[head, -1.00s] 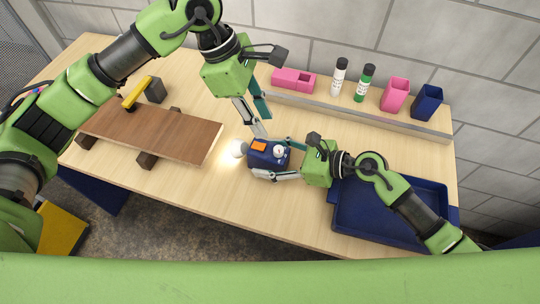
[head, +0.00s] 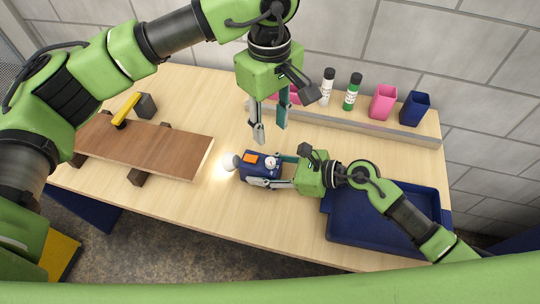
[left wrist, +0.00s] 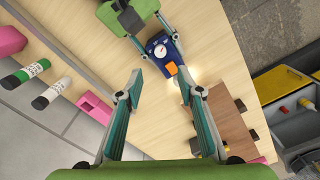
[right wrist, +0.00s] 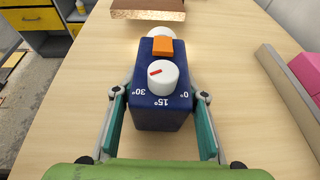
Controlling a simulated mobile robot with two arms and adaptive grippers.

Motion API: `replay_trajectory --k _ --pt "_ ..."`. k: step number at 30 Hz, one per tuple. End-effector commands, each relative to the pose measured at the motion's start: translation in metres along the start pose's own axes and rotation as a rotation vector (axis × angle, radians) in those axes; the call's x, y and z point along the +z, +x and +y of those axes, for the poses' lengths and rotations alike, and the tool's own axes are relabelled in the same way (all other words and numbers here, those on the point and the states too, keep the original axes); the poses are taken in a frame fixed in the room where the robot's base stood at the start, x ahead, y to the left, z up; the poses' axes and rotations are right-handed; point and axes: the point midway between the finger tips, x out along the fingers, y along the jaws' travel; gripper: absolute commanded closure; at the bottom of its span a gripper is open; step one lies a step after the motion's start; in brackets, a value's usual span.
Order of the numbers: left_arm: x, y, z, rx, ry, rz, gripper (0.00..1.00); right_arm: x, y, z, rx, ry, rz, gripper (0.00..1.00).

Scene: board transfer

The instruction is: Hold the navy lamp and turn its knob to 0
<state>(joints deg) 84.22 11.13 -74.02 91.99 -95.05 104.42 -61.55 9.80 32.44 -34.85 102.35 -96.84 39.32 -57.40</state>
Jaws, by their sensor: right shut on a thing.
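The navy lamp (head: 259,176) stands on the table, its lit white bulb (head: 231,162) facing left in the head view. It has an orange block (right wrist: 163,46) and a white knob (right wrist: 163,79) on top. The knob's red mark lies on its left part in the right wrist view, on the 30° side rather than the 0° side. My right gripper (right wrist: 160,112) is shut on the lamp, one finger along each side. My left gripper (head: 270,134) points down, open and empty, above and behind the lamp. The left wrist view shows the knob (left wrist: 160,49) beyond its spread fingers.
A brown board (head: 150,150) rests on dark blocks at the left. A navy tray (head: 385,240) lies at the right, under my right arm. A ledge at the back holds a pink block, white bottle (head: 328,88), green bottle (head: 352,92), pink cup (head: 383,102) and navy cup (head: 415,109).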

Motion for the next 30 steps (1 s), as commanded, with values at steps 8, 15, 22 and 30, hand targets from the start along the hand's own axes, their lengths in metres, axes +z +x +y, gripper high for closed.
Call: replay_trajectory --k 8,15,22,30 --pt "0.0 0.039 -0.001 -0.011 0.017 0.007 0.66 0.0 0.0 0.0 0.0 0.001 0.0 0.87" --pt "0.0 0.087 -0.001 -0.01 0.016 0.007 0.66 0.0 0.0 0.0 0.0 0.0 0.0 0.87" --pt "-0.001 0.113 -0.001 -0.008 0.015 0.008 0.66 0.0 0.0 0.0 0.0 0.001 0.0 0.87" --pt "-0.001 0.118 -0.001 -0.007 0.015 0.01 0.66 0.0 0.0 0.0 0.0 0.0 0.0 0.87"
